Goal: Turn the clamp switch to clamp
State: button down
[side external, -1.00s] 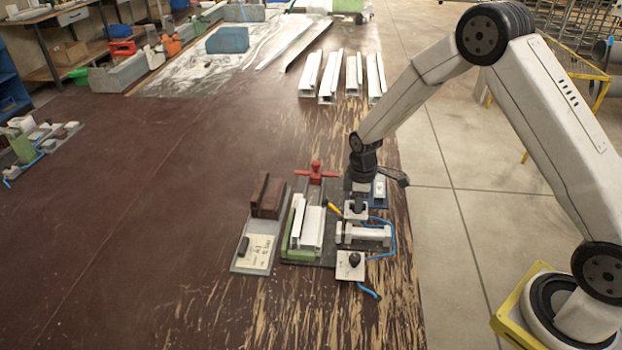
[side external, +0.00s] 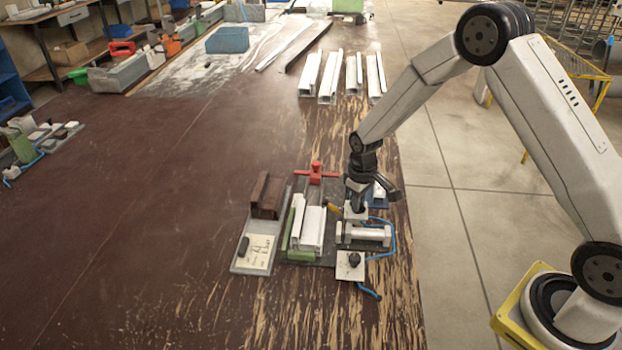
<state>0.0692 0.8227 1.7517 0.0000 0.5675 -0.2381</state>
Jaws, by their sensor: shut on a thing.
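The clamp bench holds a white profile (side external: 311,228) lying beside a green strip (side external: 289,240), with a red cross-shaped handle (side external: 316,173) behind it. A white cylinder (side external: 364,234) lies to the right of the profile. The clamp switch is a black knob on a small white block (side external: 355,214) just behind the cylinder. My gripper (side external: 357,205) points down at this block and is shut on the knob. The fingers mostly hide the knob, so its angle cannot be told. A second black knob (side external: 354,259) on a white plate stands in front of the cylinder.
A brown block (side external: 267,195) and a labelled grey plate (side external: 257,250) lie left of the clamp. Blue hoses (side external: 394,240) run along its right side. White profiles (side external: 353,75) lie farther back.

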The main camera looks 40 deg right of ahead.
jog(key=m, duration=0.5)
dwell(0.6)
jog(key=c, duration=0.6)
grip_release()
jog(key=shift+c, duration=0.2)
jog(key=shift+r, duration=0.15)
jog(key=shift+r, duration=3.8)
